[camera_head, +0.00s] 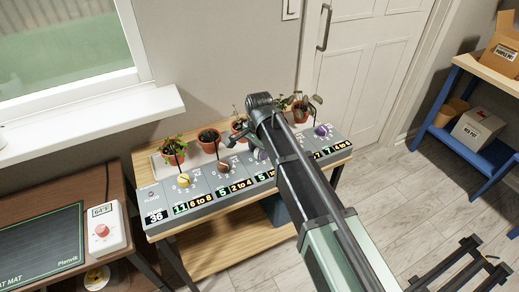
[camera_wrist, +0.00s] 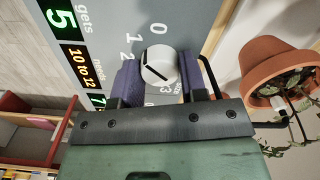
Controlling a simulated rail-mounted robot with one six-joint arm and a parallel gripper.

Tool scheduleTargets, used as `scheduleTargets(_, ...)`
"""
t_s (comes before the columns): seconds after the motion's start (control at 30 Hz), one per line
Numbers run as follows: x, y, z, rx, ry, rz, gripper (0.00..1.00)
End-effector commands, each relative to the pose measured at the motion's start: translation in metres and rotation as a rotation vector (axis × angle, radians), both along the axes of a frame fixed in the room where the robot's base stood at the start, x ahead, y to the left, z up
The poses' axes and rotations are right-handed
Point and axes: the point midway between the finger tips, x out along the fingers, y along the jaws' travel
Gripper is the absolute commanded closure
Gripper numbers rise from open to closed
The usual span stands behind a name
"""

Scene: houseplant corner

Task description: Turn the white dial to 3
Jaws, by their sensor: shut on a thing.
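The white dial (camera_wrist: 157,62) is a round knob with a black line across its face, on the grey control panel (camera_wrist: 105,18). The line runs aslant, and I cannot tell which end points. In the head view my arm hides the dial.
The panel stands on a wooden bench (camera_head: 215,262). A yellow dial (camera_head: 183,180), a red-brown dial (camera_head: 223,167) and a purple dial (camera_head: 321,130) flank my arm. Several potted plants line the back; a terracotta pot (camera_wrist: 277,66) is close to my gripper's right.

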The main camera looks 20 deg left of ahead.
Motion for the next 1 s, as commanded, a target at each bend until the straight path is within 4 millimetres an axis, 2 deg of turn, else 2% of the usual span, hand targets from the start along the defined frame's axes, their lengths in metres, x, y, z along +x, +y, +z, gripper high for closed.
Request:
scheduleTargets(0.37, 0.0000, -0.0001, -0.0001, 0.000, 0.000, 0.137, 0.84)
scheduleTargets(1.0, -0.0001, 0.0000, -0.0002, 0.000, 0.000, 0.717, 0.84)
